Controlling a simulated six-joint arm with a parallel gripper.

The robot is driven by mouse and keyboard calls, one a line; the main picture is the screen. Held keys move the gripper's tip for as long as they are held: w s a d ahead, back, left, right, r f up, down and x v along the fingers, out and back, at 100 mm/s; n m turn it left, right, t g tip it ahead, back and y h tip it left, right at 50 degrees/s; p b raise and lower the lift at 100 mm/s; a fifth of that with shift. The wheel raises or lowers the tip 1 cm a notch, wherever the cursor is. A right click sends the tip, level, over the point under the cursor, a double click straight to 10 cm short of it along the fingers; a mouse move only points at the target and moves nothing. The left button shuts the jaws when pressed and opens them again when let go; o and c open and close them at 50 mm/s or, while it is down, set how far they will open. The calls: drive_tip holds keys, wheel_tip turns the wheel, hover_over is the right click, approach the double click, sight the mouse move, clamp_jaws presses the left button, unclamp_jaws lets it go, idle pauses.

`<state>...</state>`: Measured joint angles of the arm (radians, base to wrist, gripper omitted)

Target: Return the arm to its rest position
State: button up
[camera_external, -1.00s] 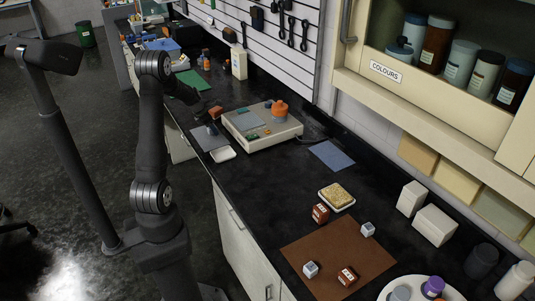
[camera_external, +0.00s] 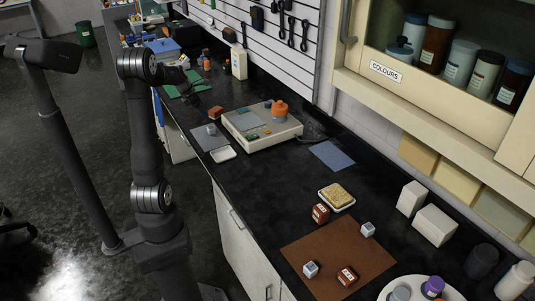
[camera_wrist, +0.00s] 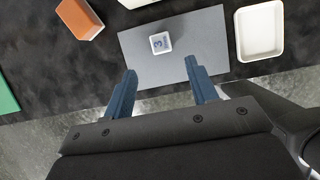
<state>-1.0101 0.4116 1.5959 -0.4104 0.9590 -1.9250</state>
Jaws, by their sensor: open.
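My gripper shows in the wrist view (camera_wrist: 161,72) with its two blue fingers spread apart and nothing between them. In the external view my arm is folded up over the near side of the bench, and the gripper is dark and hard to make out near the green mat (camera_external: 187,84). A small white cube marked 3 (camera_wrist: 161,43) lies on a grey mat (camera_wrist: 190,65), just beyond the fingertips in the wrist view. The cube also shows on that mat in the external view (camera_external: 211,129).
An orange-brown block (camera_wrist: 79,18) and a white tray (camera_wrist: 261,31) flank the grey mat. A scale-like device (camera_external: 262,138) with an orange knob stands beside it. Several small cubes and blocks lie on or near a brown mat (camera_external: 335,243). Shelving and wall tools border the bench's back.

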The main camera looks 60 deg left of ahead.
sight(212, 127)
idle(0.3)
drive_tip(key=x, duration=1.2)
drive_tip(key=shift+s, duration=0.1)
drive_tip(key=shift+r, duration=1.85)
